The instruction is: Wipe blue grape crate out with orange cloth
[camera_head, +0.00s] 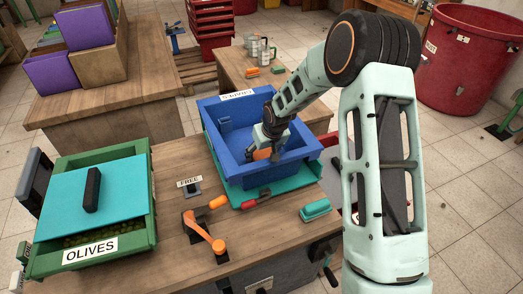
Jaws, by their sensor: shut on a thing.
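The blue grape crate (220,150) stands on the workbench, on a teal mat or tray (290,188), with a white label (238,96) on its far rim that is hard to read from here. My gripper (265,149) reaches down inside the crate and is shut on the orange cloth (262,154). The cloth is low in the crate, near its middle. Whether it touches the crate floor is hard to tell. My wrist and the crate's near wall hide part of the inside.
A green crate labelled OLIVES (150,190) with a teal lid (97,197) stands at left. An orange-handled lever (205,232), a FREE sign (190,183), a red-and-orange hand tool (240,199) and a teal brush-like block (315,210) lie in front. A red barrel (468,60) stands at right.

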